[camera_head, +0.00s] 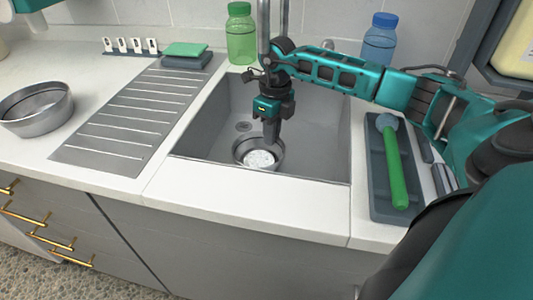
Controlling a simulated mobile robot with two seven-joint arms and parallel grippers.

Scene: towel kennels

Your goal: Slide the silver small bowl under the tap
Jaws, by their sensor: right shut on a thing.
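A small silver bowl (238,151) sits on the floor of the grey sink, near its front wall, with something white and speckled inside. My right gripper (271,138) reaches down into the sink, shut on the back right rim of this bowl. Its fingers hide part of that rim. The tap (263,32) shows as upright metal pipes behind the sink, partly hidden by my right arm; its outlet cannot be made out. My left gripper is not in view.
A larger silver bowl (37,110) stands on the left counter. A ribbed drainer (132,118) lies left of the sink (205,130). A green bottle (241,35) and blue bottle (379,42) stand behind. A grey tray (378,180) with a green-handled brush (393,165) lies right.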

